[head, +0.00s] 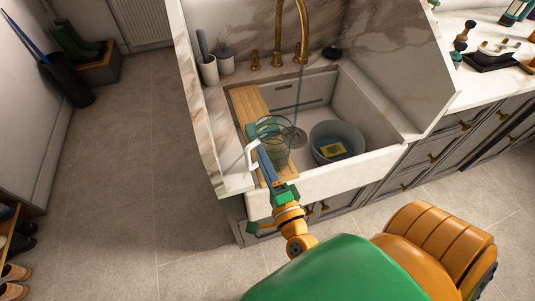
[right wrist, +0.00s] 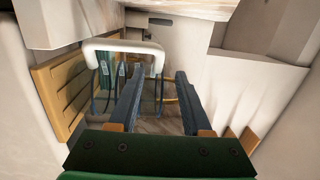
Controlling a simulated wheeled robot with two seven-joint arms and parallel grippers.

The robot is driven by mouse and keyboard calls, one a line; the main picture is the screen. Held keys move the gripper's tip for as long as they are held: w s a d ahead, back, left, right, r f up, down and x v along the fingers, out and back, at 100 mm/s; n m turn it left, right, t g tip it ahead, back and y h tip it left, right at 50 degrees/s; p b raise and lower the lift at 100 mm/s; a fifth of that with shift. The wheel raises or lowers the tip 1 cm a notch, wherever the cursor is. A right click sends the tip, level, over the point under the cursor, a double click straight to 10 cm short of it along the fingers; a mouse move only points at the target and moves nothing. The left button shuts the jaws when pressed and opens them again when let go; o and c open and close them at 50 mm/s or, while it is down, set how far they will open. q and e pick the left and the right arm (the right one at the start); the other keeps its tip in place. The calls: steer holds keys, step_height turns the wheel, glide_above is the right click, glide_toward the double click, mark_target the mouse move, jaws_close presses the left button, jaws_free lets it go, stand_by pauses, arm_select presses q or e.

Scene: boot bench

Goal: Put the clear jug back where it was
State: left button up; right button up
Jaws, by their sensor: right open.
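The clear jug (head: 271,131) is at the left side of the white sink (head: 345,95), beside or over the wooden board (head: 246,102); I cannot tell what its base rests on. Its white handle (head: 252,155) faces the front left. My right gripper (head: 264,163) reaches over the sink's front edge and is open at the handle. In the right wrist view the open fingers (right wrist: 160,70) are close to the white handle (right wrist: 122,47), with its right end showing between them. The jug's see-through body (right wrist: 131,82) is behind the fingers. My left gripper is out of view.
A grey tub (head: 337,141) with a yellow item (head: 332,151) stands in the sink, right of the jug. A brass tap (head: 303,30) arches above, with a thin bluish line below its spout. Marble panels flank the sink.

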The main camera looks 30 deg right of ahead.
steer(key=s+a+f+n+g+y, duration=0.2)
steer(key=s+f+n, duration=0.15)
steer(key=f, duration=0.35)
steer(key=s+a+f+n+g+y, duration=0.1)
steer(key=s+f+n+g, duration=0.15)
steer(key=f+n, duration=0.35)
steer(key=s+a+f+n+g+y, duration=0.2)
steer(key=f+n+g, duration=0.1)
steer(key=f, duration=0.6)
steer(key=s+d+f+n+g+h, duration=0.1)
steer(key=s+f+n+g, duration=0.4)
steer(key=s, duration=0.5)
steer(key=s+d+f+n+g+h, duration=0.1)
steer(key=s+d+f+n+g, duration=0.2)
steer(key=s+f, duration=0.7)
steer(key=shift+s+d+n+g, duration=0.35)
steer(key=shift+s+n+g, duration=0.25)
steer(key=shift+n+g, duration=0.4)
steer(key=shift+r+m, duration=0.1)
steer(key=shift+m, duration=0.15)
